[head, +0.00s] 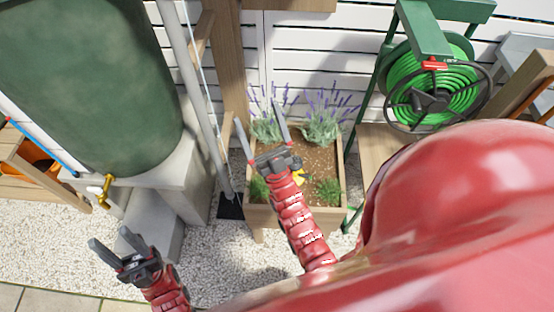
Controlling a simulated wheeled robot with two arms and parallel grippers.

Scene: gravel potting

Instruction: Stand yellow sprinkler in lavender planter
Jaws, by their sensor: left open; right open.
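The lavender planter (325,217) is a wooden box of brown soil with purple lavender at the back and small green plants nearer the front. A small yellow thing (299,177), probably the yellow sprinkler, shows at the planter's middle beside my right wrist. Most of it is hidden behind my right arm, so I cannot tell whether it stands upright. My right gripper (258,118) is open over the planter's left back part, its fingers pointing towards the lavender, with nothing visible between them. My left gripper (107,236) is open and empty over the gravel at lower left.
A green water barrel (90,80) with a brass tap (104,190) stands on a block at left. A grey pipe and wooden post rise left of the planter. A green hose reel (430,95) stands at right. Gravel (40,240) in front is clear.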

